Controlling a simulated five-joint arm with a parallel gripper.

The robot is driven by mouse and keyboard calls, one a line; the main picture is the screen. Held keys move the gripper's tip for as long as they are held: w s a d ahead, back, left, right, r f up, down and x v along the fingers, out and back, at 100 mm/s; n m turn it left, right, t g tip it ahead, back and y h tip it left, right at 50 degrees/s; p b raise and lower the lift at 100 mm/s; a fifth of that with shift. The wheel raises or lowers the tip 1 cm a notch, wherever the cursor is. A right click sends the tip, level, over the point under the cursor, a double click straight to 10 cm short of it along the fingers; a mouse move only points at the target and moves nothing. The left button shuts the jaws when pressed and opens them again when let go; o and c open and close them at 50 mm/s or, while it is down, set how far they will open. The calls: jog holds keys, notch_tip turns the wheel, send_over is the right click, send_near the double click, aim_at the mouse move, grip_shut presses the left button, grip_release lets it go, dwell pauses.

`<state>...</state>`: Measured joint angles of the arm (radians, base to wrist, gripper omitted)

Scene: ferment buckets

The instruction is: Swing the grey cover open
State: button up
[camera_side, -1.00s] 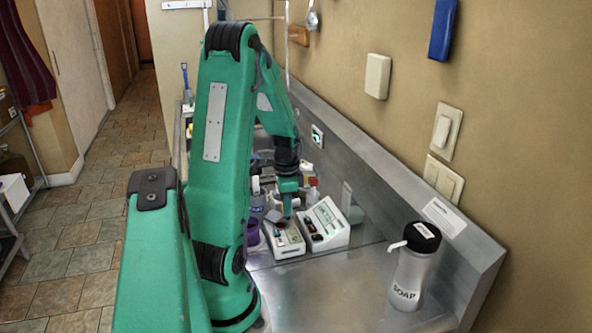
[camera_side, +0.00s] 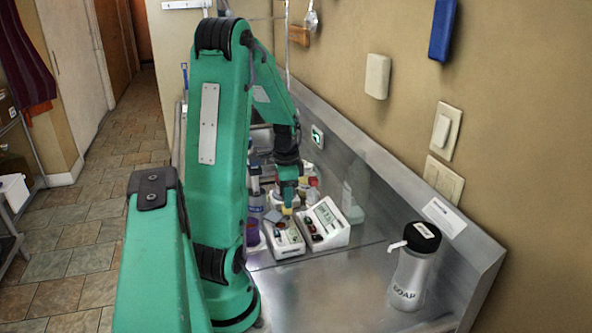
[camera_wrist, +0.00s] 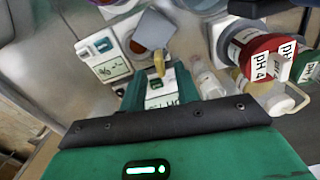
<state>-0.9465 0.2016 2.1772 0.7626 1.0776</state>
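The grey cover (camera_wrist: 153,29) is a small square flap on a white meter box (camera_wrist: 108,62). In the wrist view it looks raised and tilted, with a round reddish-brown spot beside its lower-left edge. In the side view the cover (camera_side: 272,216) shows small at the far end of the left white box (camera_side: 285,240). My gripper (camera_side: 287,208) points down just right of the cover. In the wrist view its yellow tip (camera_wrist: 159,62) is close to the cover's lower right edge. I cannot tell whether it touches, or how far the fingers are apart.
A second white box (camera_side: 324,225) with a display stands just right of the first. Bottles stand close by, including a red-capped pH 4 bottle (camera_wrist: 252,50). A purple cup (camera_side: 252,233) is on the left. A soap bottle (camera_side: 415,268) stands right; the steel counter before it is clear.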

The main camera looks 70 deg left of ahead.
jog(key=shift+r, duration=2.25)
